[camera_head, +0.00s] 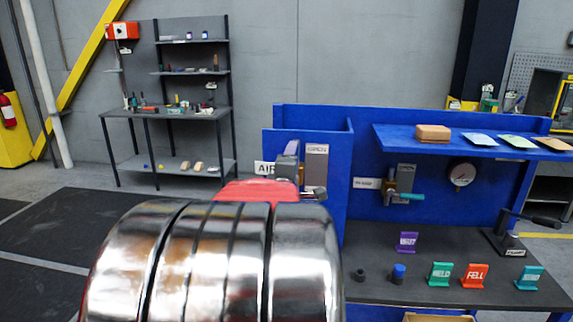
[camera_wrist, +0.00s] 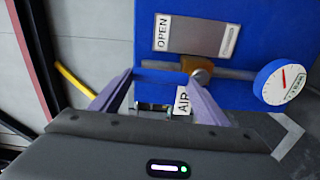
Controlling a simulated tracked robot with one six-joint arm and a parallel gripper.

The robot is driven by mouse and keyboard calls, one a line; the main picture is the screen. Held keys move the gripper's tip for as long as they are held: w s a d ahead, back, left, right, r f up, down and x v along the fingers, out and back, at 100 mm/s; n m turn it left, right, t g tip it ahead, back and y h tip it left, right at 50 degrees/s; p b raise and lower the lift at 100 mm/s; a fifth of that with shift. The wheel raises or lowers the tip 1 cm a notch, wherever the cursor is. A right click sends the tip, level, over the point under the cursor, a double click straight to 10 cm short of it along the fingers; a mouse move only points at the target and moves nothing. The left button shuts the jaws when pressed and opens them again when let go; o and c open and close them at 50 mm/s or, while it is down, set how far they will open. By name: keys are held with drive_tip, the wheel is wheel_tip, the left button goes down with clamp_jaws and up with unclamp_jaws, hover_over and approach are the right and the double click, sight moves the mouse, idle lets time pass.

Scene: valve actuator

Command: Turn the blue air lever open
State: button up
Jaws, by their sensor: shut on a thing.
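In the wrist view the two purple fingers of my gripper (camera_wrist: 158,88) stand on either side of a dark blue piece (camera_wrist: 158,92), which looks like the blue air lever. Its outline is hard to tell from the blue panel (camera_wrist: 185,15) behind it. A brass valve body (camera_wrist: 197,65) on a grey pipe sits just beyond the right fingertip, below the OPEN plate (camera_wrist: 195,36). The AIR label (camera_wrist: 183,100) is partly covered by the right finger. In the head view my gripper (camera_head: 287,168) is at the left blue panel beside the OPEN plate (camera_head: 316,165); my arm hides the lever.
A pressure gauge (camera_wrist: 286,82) is close right of my fingers in the wrist view. The dark bench top (camera_head: 380,255) holds several coloured tags and a black lever (camera_head: 530,217). A teal-handled valve (camera_head: 400,195) is farther right. Floor at left is open.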

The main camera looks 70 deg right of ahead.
drive_tip(key=o, duration=1.1)
drive_tip(key=shift+s+f, duration=0.1)
drive_tip(key=shift+f, duration=0.25)
drive_tip(key=o, duration=0.4)
drive_tip(key=shift+r, duration=0.2)
drive_tip(key=shift+a, duration=0.1)
drive_tip(key=s+a, duration=0.1)
drive_tip(key=a, duration=0.6)
drive_tip(key=shift+s+a, duration=0.1)
